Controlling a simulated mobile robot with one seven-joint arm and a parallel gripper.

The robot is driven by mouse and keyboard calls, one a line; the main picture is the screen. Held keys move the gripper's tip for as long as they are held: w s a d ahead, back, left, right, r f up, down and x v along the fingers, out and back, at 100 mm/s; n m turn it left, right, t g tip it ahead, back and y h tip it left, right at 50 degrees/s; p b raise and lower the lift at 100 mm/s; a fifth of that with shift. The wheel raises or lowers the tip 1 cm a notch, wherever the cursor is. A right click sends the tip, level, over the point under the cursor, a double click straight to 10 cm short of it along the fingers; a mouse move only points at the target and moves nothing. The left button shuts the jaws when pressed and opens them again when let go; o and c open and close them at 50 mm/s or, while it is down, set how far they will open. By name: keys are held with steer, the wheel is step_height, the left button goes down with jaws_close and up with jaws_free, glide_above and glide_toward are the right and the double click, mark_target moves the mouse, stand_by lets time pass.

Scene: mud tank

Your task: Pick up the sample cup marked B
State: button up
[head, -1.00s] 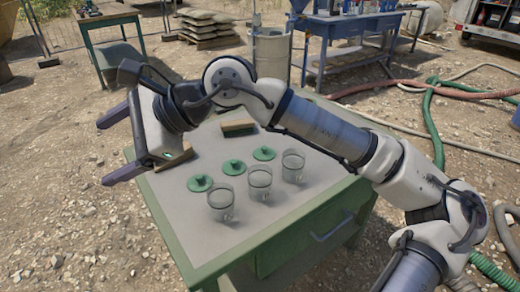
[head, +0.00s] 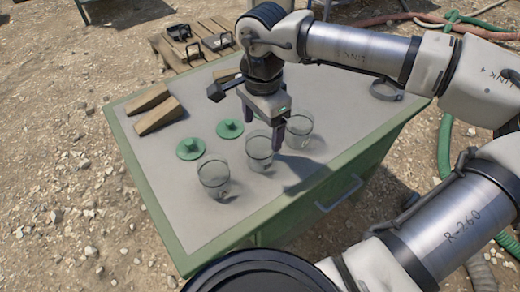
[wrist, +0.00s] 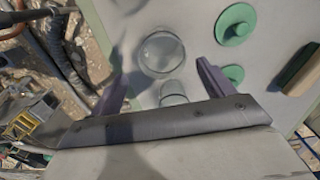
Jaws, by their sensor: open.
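Three clear sample cups stand upright in a slanting row on the table: a left cup (head: 213,182), a middle cup (head: 258,155) and a right cup (head: 299,132). Faint marks show on them, but I cannot read which is B. My gripper (head: 264,128) is open and empty, pointing down over the area of the middle and right cups. In the wrist view, one cup (wrist: 162,53) shows between and beyond the fingers of my gripper (wrist: 160,68). Another cup (wrist: 172,90) is partly hidden by the gripper body.
Green knobbed lids (head: 190,149) lie behind the cups. Brown wedge-shaped blocks (head: 158,115) lie at the table's back left. The green-edged table (head: 165,200) has clear room at front left. A wooden pallet (head: 190,45) with black-handled items stands behind it.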

mark_target(260, 153)
steer(key=f, duration=0.9)
steer(key=shift+w+a+f, duration=0.1)
steer(key=shift+a+f, duration=0.1)
steer(key=c, duration=1.1)
steer(key=shift+o, duration=0.2)
steer(key=shift+r, duration=0.1)
